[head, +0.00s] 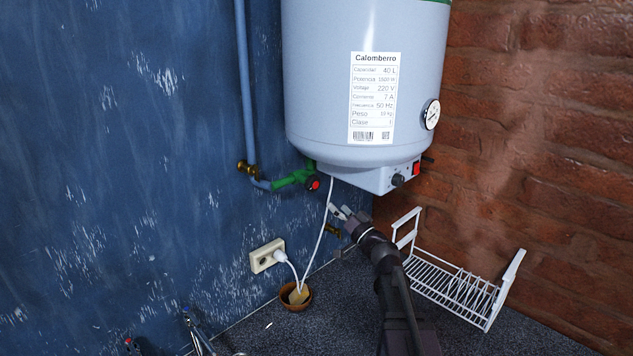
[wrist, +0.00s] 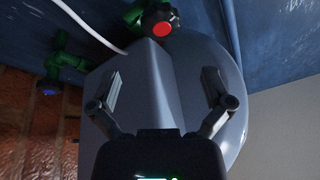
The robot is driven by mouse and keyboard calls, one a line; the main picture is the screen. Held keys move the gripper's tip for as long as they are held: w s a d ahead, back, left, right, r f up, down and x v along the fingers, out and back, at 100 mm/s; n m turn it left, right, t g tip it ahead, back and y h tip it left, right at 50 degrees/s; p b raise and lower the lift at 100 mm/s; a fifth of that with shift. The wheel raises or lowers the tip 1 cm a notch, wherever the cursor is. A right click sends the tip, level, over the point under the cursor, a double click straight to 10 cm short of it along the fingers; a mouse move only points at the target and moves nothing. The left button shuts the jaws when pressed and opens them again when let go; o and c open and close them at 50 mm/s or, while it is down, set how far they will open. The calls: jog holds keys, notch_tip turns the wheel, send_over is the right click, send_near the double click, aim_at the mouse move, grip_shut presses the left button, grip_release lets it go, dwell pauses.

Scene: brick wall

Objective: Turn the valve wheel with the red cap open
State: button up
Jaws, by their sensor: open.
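The valve wheel with the red cap (head: 314,184) is dark, on a green fitting (head: 290,179) under the left side of the water heater. In the wrist view the red-capped wheel (wrist: 161,24) shows at the top centre, beyond my fingertips. My gripper (head: 341,211) is below and to the right of the wheel in the head view, apart from it. In the wrist view my gripper (wrist: 160,82) has its two fingers spread wide with nothing between them. The far side of the wheel is hidden.
The water heater (head: 321,104) hangs above my gripper. A white cord (head: 322,236) runs down to an outlet (head: 267,256), close by my gripper. A white rack (head: 451,285) stands at right. A blue-capped valve (wrist: 50,87) shows left in the wrist view.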

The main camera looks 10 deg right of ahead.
aim_at(317, 185)
jog(key=p+x, duration=0.3)
jog(key=x, duration=0.8)
jog(key=shift+r, duration=0.1)
jog(key=c, duration=1)
jog(key=shift+d, duration=0.15)
jog(key=shift+c, duration=0.2)
